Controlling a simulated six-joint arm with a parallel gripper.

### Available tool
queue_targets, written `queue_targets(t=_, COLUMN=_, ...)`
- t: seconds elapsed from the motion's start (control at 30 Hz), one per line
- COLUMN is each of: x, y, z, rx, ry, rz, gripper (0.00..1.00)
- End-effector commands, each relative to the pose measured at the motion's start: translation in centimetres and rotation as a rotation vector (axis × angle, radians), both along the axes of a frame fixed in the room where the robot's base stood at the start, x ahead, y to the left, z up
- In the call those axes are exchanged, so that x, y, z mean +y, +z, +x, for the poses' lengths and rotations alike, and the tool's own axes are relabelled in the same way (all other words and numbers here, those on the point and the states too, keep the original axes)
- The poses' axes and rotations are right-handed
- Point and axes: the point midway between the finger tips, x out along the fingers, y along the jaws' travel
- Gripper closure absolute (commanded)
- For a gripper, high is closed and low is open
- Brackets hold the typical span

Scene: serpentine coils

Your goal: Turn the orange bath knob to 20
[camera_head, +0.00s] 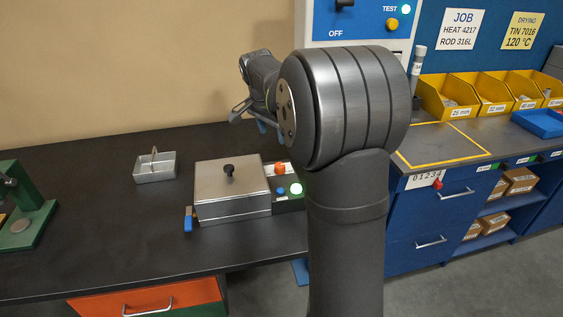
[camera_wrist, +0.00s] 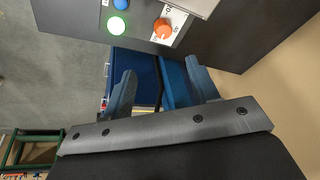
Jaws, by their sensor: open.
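The orange bath knob (camera_head: 280,168) is on the dark control panel at the right side of the metal bath (camera_head: 232,190). In the wrist view the knob (camera_wrist: 163,28) sits on a white scale plate, whose figures are too small to read surely. A blue button (camera_wrist: 122,4) and a lit green lamp (camera_wrist: 117,26) are beside it. My gripper (camera_wrist: 161,83) is open and empty, with two blue fingers apart. The knob is beyond the fingertips, apart from them.
A lidded bath with a black lid knob (camera_head: 229,170) and a blue-handled lever (camera_head: 188,220) stands on the dark bench. A small metal caddy (camera_head: 155,166) is to its left, and a green press (camera_head: 25,215) is further left. Bench space between them is clear.

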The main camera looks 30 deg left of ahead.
Motion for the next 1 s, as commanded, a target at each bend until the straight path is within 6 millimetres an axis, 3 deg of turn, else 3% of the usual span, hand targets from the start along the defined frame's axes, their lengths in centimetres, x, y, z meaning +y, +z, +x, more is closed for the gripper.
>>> queue_targets(t=0.2, x=1.5, y=0.0, z=-0.8, rx=-0.082, ry=0.118, rz=-0.096, gripper=0.46)
queue_targets(t=0.37, x=1.4, y=-1.7, z=-0.1, rx=-0.08, ry=0.119, rz=-0.1, gripper=0.46)
queue_targets(t=1.0, x=1.4, y=-13.8, z=4.9, rx=-0.08, ry=0.117, rz=-0.097, gripper=0.46)
